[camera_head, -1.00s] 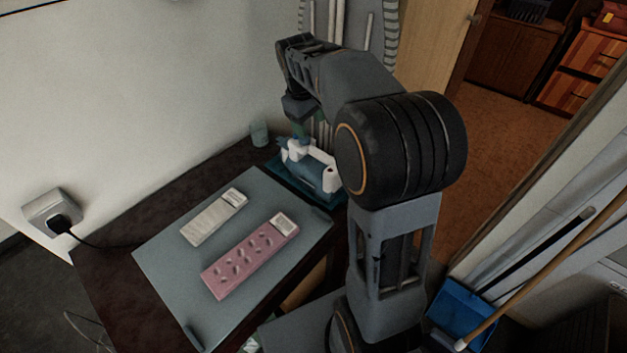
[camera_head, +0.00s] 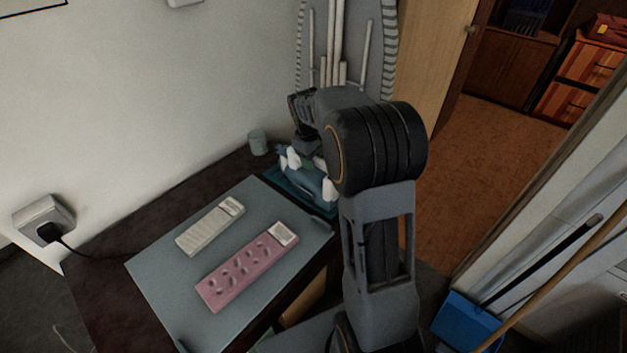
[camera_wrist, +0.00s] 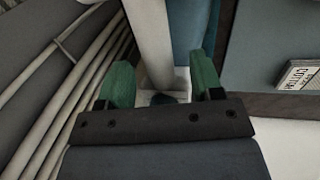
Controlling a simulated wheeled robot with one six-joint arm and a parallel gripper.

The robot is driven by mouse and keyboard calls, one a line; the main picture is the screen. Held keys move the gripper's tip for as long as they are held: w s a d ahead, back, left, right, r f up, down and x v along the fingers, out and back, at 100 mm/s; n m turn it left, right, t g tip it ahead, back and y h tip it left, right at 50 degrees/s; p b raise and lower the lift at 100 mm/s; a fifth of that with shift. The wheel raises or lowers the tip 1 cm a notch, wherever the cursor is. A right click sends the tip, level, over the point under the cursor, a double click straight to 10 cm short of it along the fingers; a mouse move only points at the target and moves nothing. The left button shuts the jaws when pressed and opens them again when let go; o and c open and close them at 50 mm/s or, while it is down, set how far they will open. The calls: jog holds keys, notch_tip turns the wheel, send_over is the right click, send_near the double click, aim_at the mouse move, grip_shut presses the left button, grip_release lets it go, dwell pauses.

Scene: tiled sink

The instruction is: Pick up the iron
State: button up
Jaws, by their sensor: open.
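The iron (camera_head: 314,183) is blue and white and sits on a dark teal tray (camera_head: 276,177) at the far end of the table, partly hidden by my arm. My gripper (camera_head: 305,162) is down at the top of the iron, and the arm hides much of it in the head view. In the wrist view my gripper (camera_wrist: 162,82) has its two green fingers apart, with a pale bar (camera_wrist: 148,40), seemingly the iron's handle, running between and below them. I cannot tell whether the fingers touch it.
A small cup (camera_head: 258,143) stands by the wall beside the tray. An ironing board (camera_head: 375,35) leans behind. A blue dustpan (camera_head: 462,322) is at the lower right.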

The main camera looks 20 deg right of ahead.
jog(key=shift+w+d+f, duration=0.1)
jog(key=shift+d+f, duration=0.05)
jog(key=shift+f, duration=0.5)
jog(key=shift+d+f, duration=0.1)
jog(key=shift+f, duration=0.55)
jog(key=c, duration=1)
jog(key=shift+w+r, duration=0.1)
jog(key=shift+r, duration=0.05)
jog(key=shift+c, duration=0.4)
